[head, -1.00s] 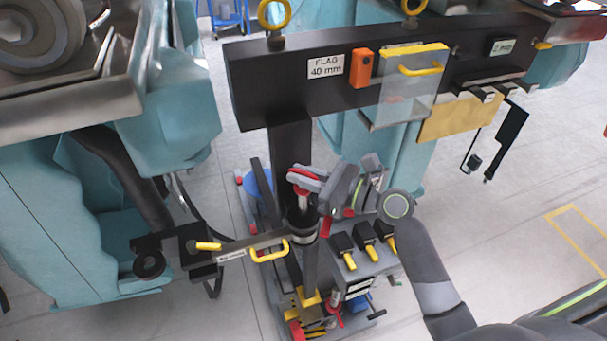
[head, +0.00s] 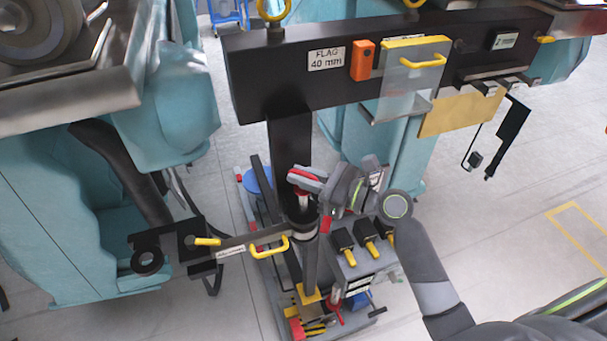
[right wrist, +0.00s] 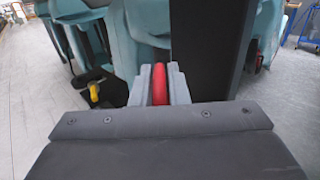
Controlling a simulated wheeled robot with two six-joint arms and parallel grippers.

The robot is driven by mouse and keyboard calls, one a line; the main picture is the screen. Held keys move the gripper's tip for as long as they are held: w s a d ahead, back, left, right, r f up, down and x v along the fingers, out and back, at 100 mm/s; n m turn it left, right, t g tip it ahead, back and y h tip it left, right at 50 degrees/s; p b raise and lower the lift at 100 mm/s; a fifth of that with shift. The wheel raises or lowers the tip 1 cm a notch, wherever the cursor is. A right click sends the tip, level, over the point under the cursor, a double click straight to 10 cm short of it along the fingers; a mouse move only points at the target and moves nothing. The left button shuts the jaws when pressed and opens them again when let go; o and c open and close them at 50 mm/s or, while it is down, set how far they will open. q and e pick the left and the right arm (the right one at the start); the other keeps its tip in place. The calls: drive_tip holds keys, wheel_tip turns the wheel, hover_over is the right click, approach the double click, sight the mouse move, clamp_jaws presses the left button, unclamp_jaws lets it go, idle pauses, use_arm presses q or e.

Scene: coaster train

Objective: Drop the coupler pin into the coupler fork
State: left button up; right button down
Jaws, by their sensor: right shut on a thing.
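The coupler pin (head: 303,184) has a red head and a short metal shaft. My right gripper (head: 307,179) is shut on its red head. The red part also shows between the two grey fingers in the right wrist view (right wrist: 159,85). The pin stands about upright over a dark round piece (head: 301,217) on a vertical post. Its lower end is hidden, so I cannot tell whether it is inside that piece. I cannot clearly make out which part is the coupler fork. A black bracket with a ring (head: 148,261) sits at the left. My left gripper is not in view.
A bar with a yellow handle (head: 270,248) lies left of the post. Black blocks with yellow tips (head: 343,242) stand right. Teal car bodies (head: 50,220) flank the gap.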

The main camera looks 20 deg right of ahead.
sight(304, 195)
drive_tip(key=shift+f+b, duration=1.75)
drive_tip(key=shift+f, duration=0.95)
drive_tip(key=c, duration=1.3)
unclamp_jaws()
drive_tip(key=shift+s+f, duration=0.1)
drive_tip(key=shift+b+v, duration=3.3)
drive_tip(key=shift+v, duration=5.35)
